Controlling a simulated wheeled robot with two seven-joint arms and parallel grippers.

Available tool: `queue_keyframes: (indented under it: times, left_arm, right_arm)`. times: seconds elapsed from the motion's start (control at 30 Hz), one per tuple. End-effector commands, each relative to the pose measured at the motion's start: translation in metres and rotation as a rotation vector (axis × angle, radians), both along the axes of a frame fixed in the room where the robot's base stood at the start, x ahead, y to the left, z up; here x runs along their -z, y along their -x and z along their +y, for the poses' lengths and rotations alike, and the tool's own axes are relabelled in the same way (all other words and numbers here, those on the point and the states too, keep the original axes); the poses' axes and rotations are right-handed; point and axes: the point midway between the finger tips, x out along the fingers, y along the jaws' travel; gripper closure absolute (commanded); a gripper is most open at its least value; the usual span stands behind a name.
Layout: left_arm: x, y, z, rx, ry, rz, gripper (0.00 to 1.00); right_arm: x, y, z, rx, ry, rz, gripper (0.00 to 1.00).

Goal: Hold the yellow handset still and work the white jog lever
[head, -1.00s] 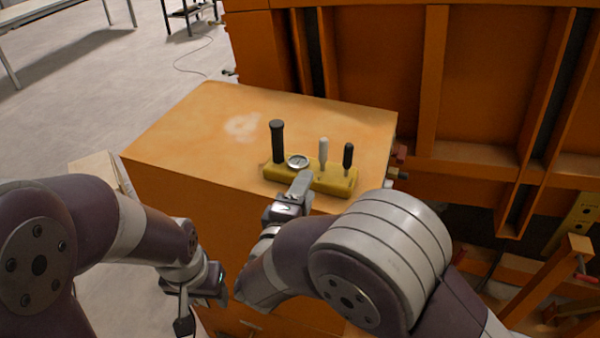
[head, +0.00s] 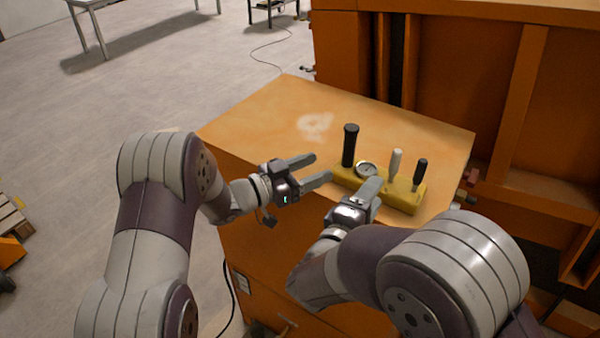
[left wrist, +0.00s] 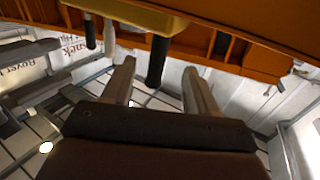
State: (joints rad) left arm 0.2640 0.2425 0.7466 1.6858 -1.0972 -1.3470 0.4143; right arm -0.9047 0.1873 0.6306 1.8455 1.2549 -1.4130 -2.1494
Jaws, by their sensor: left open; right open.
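The yellow handset (head: 405,197) lies on the orange box top, with a thick black grip (head: 350,146), a round gauge (head: 366,169), the white jog lever (head: 395,163) and a black lever (head: 420,172). My left gripper (head: 321,167) is open and empty, left of the handset, its fingers towards the black grip. The left wrist view is upside down: the handset (left wrist: 135,14) is at the top, and the black grip (left wrist: 157,62) shows between the open fingers. My right gripper (head: 371,189) is open at the handset's front edge; its arm hides part of the handset, and contact is unclear.
A cable (head: 262,48) lies on the floor at the back.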

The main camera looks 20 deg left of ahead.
Motion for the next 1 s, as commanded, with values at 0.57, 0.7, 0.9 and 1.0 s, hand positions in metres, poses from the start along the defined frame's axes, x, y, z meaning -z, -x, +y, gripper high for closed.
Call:
queue_keyframes:
  times: [0.57,0.7,0.9,1.0]
  left_arm:
    - [0.000,-0.068,-0.068,-0.002,-0.003,0.000,0.42]
    - [0.000,-0.068,-0.068,-0.003,-0.003,0.000,0.42]
    - [0.000,-0.068,-0.068,-0.003,-0.003,0.000,0.84]
    - [0.000,-0.068,-0.067,-0.003,-0.003,0.000,1.00]
  right_arm:
    - [0.000,0.000,0.000,0.000,0.000,0.000,0.57]
    - [0.000,0.000,0.000,0.000,0.000,0.000,0.57]
    - [0.000,0.000,0.000,0.000,0.000,0.000,0.57]
    - [0.000,0.000,0.000,0.000,0.000,0.000,0.57]
